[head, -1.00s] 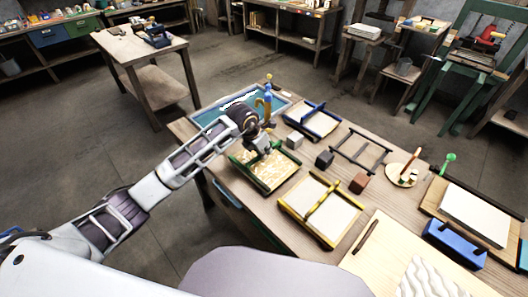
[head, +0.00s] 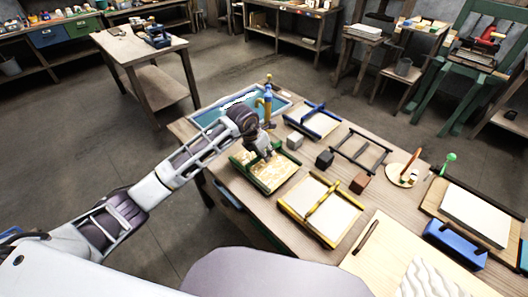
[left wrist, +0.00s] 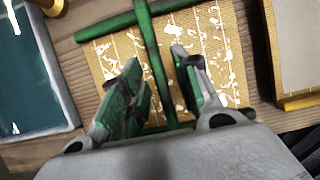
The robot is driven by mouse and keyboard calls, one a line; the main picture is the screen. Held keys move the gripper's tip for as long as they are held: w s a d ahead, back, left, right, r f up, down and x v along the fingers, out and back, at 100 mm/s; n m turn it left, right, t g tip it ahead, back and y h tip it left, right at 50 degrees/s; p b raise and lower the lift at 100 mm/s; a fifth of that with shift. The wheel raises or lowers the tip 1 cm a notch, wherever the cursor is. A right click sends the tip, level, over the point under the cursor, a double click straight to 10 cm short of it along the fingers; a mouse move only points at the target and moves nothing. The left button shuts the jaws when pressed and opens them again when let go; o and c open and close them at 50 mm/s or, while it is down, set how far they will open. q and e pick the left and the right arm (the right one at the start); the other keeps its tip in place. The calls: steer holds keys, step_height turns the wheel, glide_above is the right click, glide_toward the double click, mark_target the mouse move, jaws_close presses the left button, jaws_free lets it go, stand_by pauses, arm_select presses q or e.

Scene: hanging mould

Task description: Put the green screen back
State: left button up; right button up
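The green screen (head: 283,181) lies flat on the bench in front of the vat, a tan mesh in a green frame with scattered white pulp bits. In the left wrist view its mesh (left wrist: 108,62) and a raised green middle bar (left wrist: 150,50) show. My left gripper (head: 265,154) is low over the screen. In the left wrist view its green-padded fingers (left wrist: 157,88) are apart, one on each side of the bar; I cannot tell whether they touch it. The fingers hide part of the mesh. My right gripper is in neither view.
The teal vat (head: 204,122) stands behind the screen, with a yellow and blue upright post (head: 268,100) beside it. A blue screen (head: 325,124), a yellow screen (head: 345,218), a black frame (head: 375,163) and small cubes (head: 325,159) lie to the right.

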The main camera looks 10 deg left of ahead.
arm_select(q)
steer(key=shift+r, duration=0.15)
steer(key=shift+a+r, duration=0.1)
steer(key=shift+r, duration=0.2)
steer(key=v, duration=1.1)
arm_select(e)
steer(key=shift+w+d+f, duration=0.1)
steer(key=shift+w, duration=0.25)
arm_select(q)
steer(key=shift+s+r, duration=0.1)
steer(key=shift+r, duration=0.05)
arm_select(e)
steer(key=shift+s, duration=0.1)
